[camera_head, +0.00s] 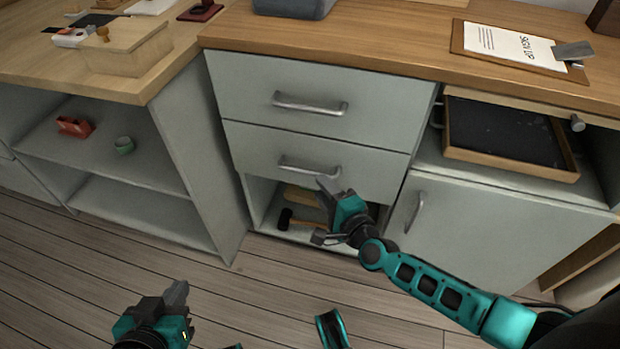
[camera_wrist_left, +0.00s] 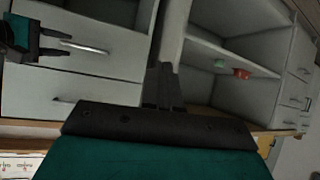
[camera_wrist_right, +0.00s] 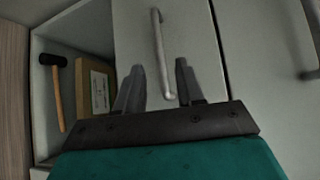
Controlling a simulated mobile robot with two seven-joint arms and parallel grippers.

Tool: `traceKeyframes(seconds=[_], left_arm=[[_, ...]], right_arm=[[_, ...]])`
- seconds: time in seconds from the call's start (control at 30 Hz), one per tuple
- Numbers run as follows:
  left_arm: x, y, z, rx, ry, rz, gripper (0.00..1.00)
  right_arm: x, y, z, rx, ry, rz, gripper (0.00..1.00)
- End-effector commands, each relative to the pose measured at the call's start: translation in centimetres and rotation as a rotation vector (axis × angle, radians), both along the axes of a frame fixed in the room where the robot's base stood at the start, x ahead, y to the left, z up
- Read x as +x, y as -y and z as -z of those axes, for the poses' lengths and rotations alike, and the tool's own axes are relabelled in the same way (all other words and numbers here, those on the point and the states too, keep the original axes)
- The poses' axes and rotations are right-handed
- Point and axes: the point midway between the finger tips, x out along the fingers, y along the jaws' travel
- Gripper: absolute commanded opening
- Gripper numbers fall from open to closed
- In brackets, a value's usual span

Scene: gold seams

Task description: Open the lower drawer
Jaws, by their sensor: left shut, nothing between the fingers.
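The lower drawer (camera_head: 255,157) is a grey front, flush with the cabinet, with a metal bar handle (camera_head: 309,167). The handle also shows in the right wrist view (camera_wrist_right: 159,45). My right gripper (camera_head: 326,184) is open just in front of the handle's lower right part; in its wrist view the fingers (camera_wrist_right: 158,82) stand on either side of the handle's near end, and I cannot tell whether they touch it. My left gripper (camera_head: 180,290) is shut and empty, low over the floor at the front left; its fingertips (camera_wrist_left: 165,75) also show in its wrist view.
The upper drawer (camera_head: 240,85) above is shut. Below is an open compartment with a mallet (camera_head: 286,219) and a box (camera_wrist_right: 95,87). A hinged door (camera_head: 480,230) and a dark tray (camera_head: 510,125) are at the right. Open shelves (camera_head: 140,205) stand left; floor in front is clear.

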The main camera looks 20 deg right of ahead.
Motion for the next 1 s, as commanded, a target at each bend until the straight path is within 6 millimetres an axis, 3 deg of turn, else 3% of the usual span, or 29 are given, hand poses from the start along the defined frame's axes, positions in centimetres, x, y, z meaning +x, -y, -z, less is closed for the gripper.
traceKeyframes(seconds=[0.1,0.3,0.73,1.0], left_arm=[[-0.1,0.2,1.0,-0.003,-0.009,0.002,0.00],[0.0,0.4,1.0,-0.008,-0.008,0.006,0.00],[0.5,0.5,0.7,-0.011,0.004,0.008,0.00],[0.5,0.5,0.7,-0.011,0.004,0.008,0.00]], right_arm=[[2.5,-0.5,0.6,0.000,0.002,-0.001,0.38],[5.1,-1.1,1.0,-0.001,-0.001,-0.001,0.38],[6.1,-1.3,0.9,-0.002,-0.001,-0.002,0.38],[6.0,-1.3,0.9,-0.002,0.000,-0.001,0.13]])
